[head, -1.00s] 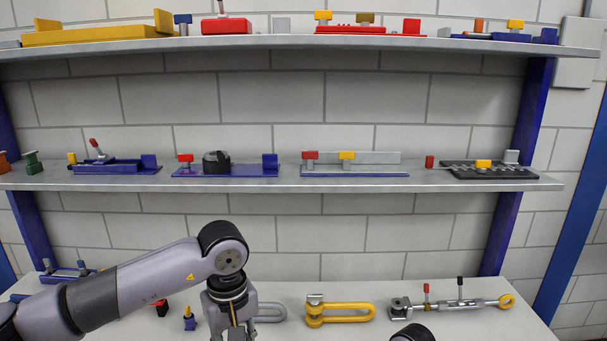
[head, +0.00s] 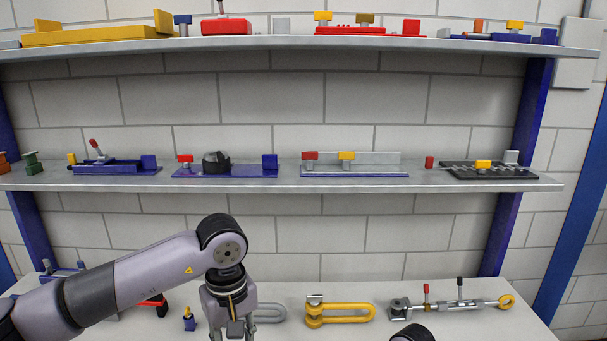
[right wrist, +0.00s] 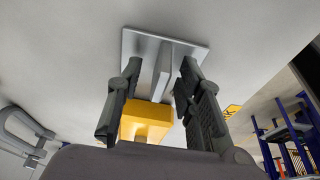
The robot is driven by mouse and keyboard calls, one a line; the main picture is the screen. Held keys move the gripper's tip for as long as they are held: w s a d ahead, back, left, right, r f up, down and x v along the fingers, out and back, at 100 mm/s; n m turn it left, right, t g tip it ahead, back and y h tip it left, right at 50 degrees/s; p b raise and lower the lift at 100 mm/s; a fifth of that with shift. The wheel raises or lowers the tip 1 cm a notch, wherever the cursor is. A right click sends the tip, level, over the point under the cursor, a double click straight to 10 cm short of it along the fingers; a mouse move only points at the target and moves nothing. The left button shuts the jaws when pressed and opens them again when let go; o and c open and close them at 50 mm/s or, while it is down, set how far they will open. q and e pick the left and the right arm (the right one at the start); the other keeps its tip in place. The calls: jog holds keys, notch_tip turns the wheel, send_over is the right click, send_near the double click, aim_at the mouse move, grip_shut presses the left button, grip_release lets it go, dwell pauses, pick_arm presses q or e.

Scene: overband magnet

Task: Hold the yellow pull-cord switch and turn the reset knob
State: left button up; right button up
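My right gripper (right wrist: 160,78) is open in the right wrist view. Its two dark fingers stand on either side of an upright grey fin on a square grey plate (right wrist: 190,52), with gaps showing. A yellow block (right wrist: 146,121) lies between the fingers, nearer the palm; I cannot tell whether it is the pull-cord switch. My left gripper (head: 235,331) points down over the bench in the head view, with a small grey block at its tips. Its finger opening is unclear. I cannot identify the reset knob for sure.
The pale bench (head: 385,298) holds a yellow shackle-shaped piece (head: 350,307), a grey one (head: 270,318) partly behind my left gripper, a turnbuckle-like rod (head: 470,303) and a small blue piece (head: 189,322). Two shelves (head: 250,184) with several fixtures stand above.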

jog(key=a+p+v, duration=0.2)
jog(key=p+v, duration=0.7)
jog(key=v, duration=1)
jog(key=shift+r, duration=0.6)
